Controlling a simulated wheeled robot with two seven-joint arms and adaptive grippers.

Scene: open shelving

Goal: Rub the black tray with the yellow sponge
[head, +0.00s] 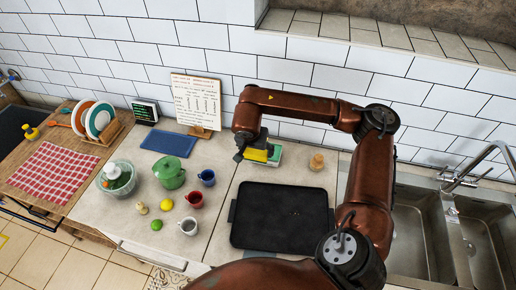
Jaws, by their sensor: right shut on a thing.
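The black tray (283,217) lies flat on the counter in the middle of the picture, left of the sink. My right gripper (246,150) is behind the tray's far left corner, its arm looping in from the right. It is shut on the yellow sponge (257,155), which is apart from the tray's surface. A green and white item (275,156) is just behind and right of the sponge; I cannot tell whether they touch. The fingertips are small and partly hidden. My left gripper is not in view.
Left of the tray are a red mug (195,199), a white mug (188,226), a blue mug (207,178) and a green pot (169,173). A small wooden item (317,161) stands behind the tray. The sink (421,235) is at right. A recipe board (197,101) stands at the wall.

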